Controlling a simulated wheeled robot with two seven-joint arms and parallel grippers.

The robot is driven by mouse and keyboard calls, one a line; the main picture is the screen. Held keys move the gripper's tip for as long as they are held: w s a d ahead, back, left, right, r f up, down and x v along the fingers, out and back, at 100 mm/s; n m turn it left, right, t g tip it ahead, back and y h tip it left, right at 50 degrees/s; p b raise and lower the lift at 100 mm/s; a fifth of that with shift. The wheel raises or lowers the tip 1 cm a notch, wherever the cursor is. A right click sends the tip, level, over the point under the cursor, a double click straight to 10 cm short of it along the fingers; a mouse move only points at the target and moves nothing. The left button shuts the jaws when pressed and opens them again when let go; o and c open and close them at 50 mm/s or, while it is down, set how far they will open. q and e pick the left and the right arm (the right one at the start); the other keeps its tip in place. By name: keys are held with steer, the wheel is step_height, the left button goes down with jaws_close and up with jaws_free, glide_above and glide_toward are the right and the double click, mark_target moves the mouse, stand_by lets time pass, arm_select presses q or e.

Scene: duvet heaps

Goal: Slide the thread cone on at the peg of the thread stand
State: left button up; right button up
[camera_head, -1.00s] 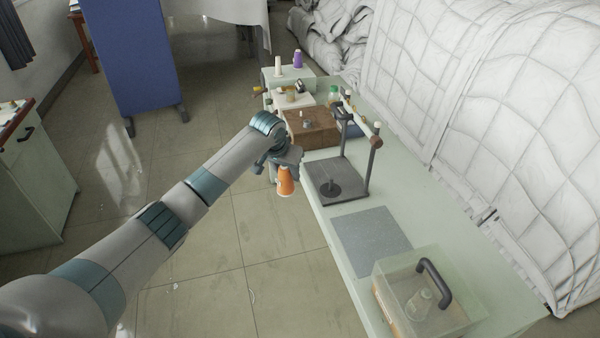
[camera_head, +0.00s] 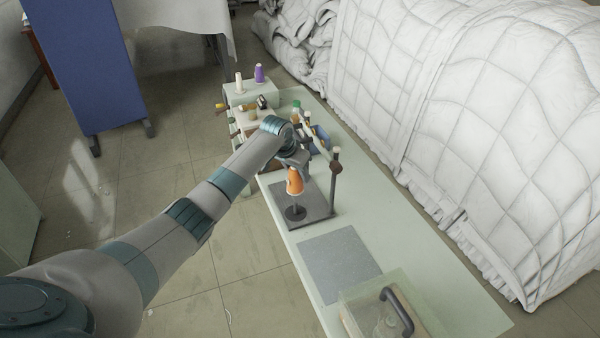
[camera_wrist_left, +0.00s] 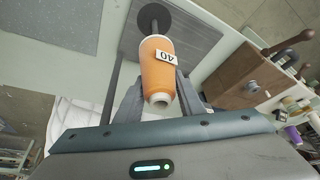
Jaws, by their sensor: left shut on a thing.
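The orange thread cone (camera_head: 295,182) is held upright in my left gripper (camera_head: 295,163), just above the peg of the thread stand. In the left wrist view the cone (camera_wrist_left: 158,66) carries a white label reading 40 and sits between the two fingers (camera_wrist_left: 158,90). The round foot and short peg (camera_wrist_left: 154,20) show beyond the cone in the left wrist view. Whether the peg tip is inside the cone cannot be told. My right gripper is not in view.
A grey mat (camera_head: 338,262) lies in front of the stand, with a clear box with a dark handle (camera_head: 397,310) nearer. A wooden box (camera_wrist_left: 240,78) and several spools stand behind. White and purple cones (camera_head: 259,73) are at the far end. Quilted duvets rise along the right.

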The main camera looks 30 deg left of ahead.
mark_target(298, 185)
arm_select(q)
steer(key=shift+r+p, duration=0.1)
steer(key=shift+p, duration=0.4)
steer(key=shift+f+b, duration=0.45)
steer(key=shift+f, duration=0.2)
steer(key=shift+f+b, duration=1.15)
steer(key=shift+f, duration=1.2)
steer(key=shift+p, duration=0.85)
steer(key=shift+f+b, duration=1.8)
steer(key=shift+f, duration=1.2)
steer(key=o, duration=1.2)
